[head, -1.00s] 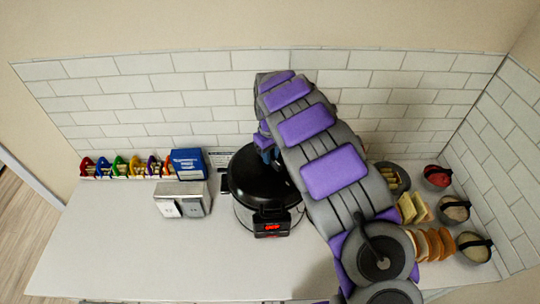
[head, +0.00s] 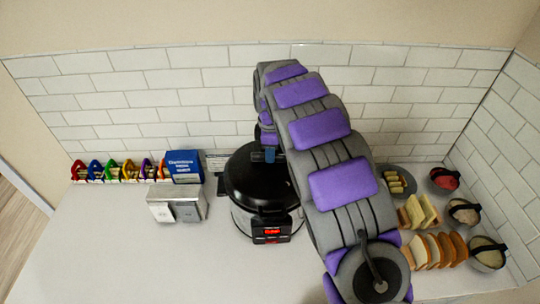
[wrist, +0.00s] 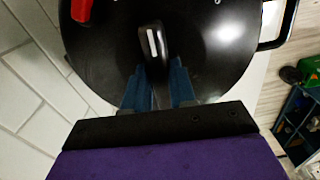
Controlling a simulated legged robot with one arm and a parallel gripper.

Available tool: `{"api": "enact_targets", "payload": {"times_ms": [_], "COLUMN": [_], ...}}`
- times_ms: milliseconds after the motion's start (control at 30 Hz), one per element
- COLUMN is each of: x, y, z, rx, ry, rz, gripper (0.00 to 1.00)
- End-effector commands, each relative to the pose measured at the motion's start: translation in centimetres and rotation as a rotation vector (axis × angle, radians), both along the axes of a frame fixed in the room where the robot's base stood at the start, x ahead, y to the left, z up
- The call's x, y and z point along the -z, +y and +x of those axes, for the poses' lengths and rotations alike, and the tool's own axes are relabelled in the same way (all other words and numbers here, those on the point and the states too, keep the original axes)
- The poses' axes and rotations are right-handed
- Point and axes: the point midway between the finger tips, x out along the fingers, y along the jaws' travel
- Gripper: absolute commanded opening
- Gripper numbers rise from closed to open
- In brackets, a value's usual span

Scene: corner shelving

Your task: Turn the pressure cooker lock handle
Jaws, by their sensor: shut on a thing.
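The black pressure cooker (head: 245,187) stands on the counter with its lid on and a red display lit at the front. In the wrist view its round dark lid (wrist: 205,62) fills the upper part, with a black lock handle (wrist: 151,40) marked by two pale bars. My gripper (wrist: 158,70) has its blue fingers on either side of this handle and is shut on it. In the head view my gripper (head: 270,155) reaches the back of the lid from above. My arm hides the lid's right side.
A two-part metal box (head: 177,206) and a blue box (head: 184,166) stand left of the cooker, with colourful racked items behind. Bread slices (head: 440,250), a dark plate (head: 398,181) and several bowls are at right. The front left counter is clear. Tiled walls close the back and right.

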Motion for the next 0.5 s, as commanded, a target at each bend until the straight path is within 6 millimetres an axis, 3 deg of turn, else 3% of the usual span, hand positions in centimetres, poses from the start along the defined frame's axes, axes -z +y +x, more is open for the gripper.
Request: {"api": "enact_targets", "payload": {"times_ms": [500], "x": [-0.01], "y": [-0.04], "z": [0.24], "rx": [-0.133], "ry": [-0.003], "rz": [0.001], "gripper": [0.00]}}
